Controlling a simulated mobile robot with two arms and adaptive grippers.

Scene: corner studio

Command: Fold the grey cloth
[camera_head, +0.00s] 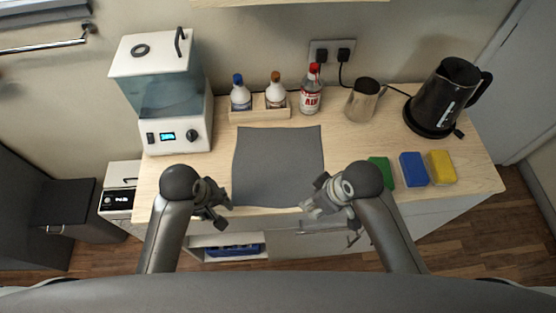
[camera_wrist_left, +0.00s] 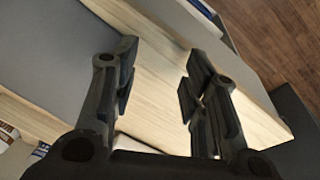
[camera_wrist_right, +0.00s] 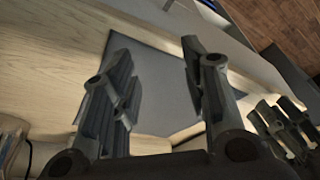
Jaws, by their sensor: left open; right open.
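The grey cloth (camera_head: 278,165) lies flat and spread out on the wooden counter, its near edge close to the counter's front edge. My left gripper (camera_head: 226,208) is open and empty at the cloth's near left corner. In the left wrist view the cloth (camera_wrist_left: 60,35) shows at the upper left, and the left fingers (camera_wrist_left: 160,80) stand apart over bare wood beside it. My right gripper (camera_head: 312,196) is open and empty at the near right corner. In the right wrist view the cloth (camera_wrist_right: 160,90) lies behind the open right fingers (camera_wrist_right: 155,80).
A white water dispenser (camera_head: 162,90) stands at the left. Green (camera_head: 382,171), blue (camera_head: 413,168) and yellow (camera_head: 441,167) blocks sit right.

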